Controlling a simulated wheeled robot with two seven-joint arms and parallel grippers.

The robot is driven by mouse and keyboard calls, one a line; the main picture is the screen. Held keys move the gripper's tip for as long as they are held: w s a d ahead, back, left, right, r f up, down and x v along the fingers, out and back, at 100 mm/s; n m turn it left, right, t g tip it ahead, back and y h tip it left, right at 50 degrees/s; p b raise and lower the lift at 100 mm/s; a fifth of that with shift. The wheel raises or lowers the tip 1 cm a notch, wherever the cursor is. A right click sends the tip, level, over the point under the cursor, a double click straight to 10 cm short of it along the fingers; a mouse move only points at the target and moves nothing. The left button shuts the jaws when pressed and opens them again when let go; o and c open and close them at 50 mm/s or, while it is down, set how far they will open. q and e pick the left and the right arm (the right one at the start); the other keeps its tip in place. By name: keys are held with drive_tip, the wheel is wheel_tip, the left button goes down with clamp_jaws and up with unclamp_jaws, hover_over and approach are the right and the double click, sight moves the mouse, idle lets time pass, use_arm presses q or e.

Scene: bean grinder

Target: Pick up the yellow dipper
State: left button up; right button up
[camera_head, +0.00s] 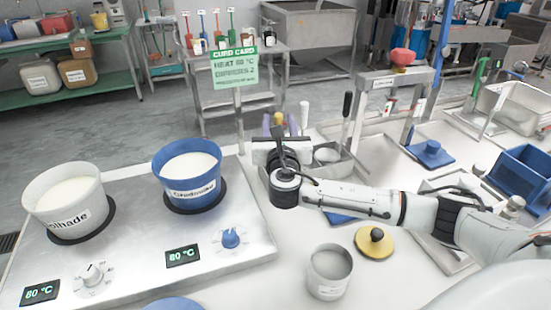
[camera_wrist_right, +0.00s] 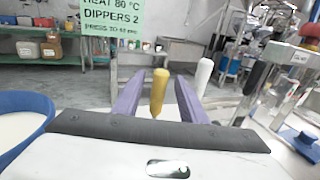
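The upright yellow dipper handle (camera_wrist_right: 158,92) stands between my right gripper's two purple fingers in the right wrist view, with a gap on both sides. My right gripper (camera_head: 278,128) is open and reaches over the metal tray (camera_head: 348,170) beside the stove in the head view. Only a bit of the yellow handle shows there, and the dipper's lower end is hidden behind my gripper. A white handle (camera_wrist_right: 203,76) stands just right of the fingers in the wrist view. My left gripper is not in view.
A blue pot (camera_head: 188,182) and a white pot (camera_head: 68,205) of white liquid sit on the stove (camera_head: 140,245) at left. A green card (camera_head: 234,70) stands behind. A grey cup (camera_head: 329,273) and a yellow lid-like disc (camera_head: 374,245) are on the bench in front.

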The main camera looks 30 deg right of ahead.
drive_tip(key=shift+w+d, duration=0.15)
drive_tip(key=shift+w, duration=0.15)
clamp_jaws()
